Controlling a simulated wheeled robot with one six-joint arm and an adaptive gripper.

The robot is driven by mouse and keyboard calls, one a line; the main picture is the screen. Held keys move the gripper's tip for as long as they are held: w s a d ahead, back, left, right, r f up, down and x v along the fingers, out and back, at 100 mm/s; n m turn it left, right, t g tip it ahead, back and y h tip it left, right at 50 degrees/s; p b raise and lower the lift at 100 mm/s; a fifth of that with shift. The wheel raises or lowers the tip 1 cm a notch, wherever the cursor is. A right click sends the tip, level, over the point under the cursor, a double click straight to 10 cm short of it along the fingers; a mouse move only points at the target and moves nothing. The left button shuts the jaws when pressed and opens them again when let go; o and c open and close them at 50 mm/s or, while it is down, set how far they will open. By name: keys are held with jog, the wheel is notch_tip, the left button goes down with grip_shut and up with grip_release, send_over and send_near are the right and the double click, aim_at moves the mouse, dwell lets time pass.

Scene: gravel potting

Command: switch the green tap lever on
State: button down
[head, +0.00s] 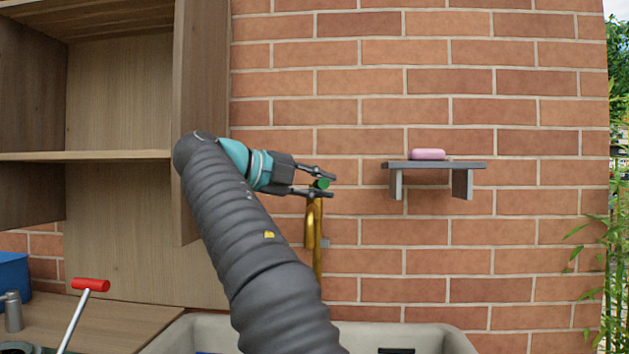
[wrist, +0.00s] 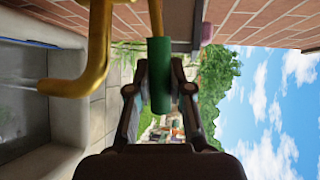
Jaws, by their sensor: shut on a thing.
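The green tap lever (head: 321,184) sits at the top of the brass tap (head: 314,222) against the brick wall in the head view. My gripper (head: 325,184) reaches it from the left, with one finger above and one below the lever. In the wrist view the green lever (wrist: 160,75) lies between the two fingertips of my gripper (wrist: 156,92), which is shut on it. The brass tap's curved spout (wrist: 85,85) is at the left there. Part of the lever is hidden by the fingers in the head view.
A grey wall shelf (head: 440,165) with a pink soap bar (head: 427,154) is right of the tap. A wooden cabinet (head: 120,100) with an open door stands left. A pale sink (head: 455,340) lies below. A red-handled tool (head: 90,285) is at lower left.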

jog(key=c, duration=1)
grip_release()
jog(key=shift+w+d, duration=0.1)
jog(key=shift+c, duration=0.2)
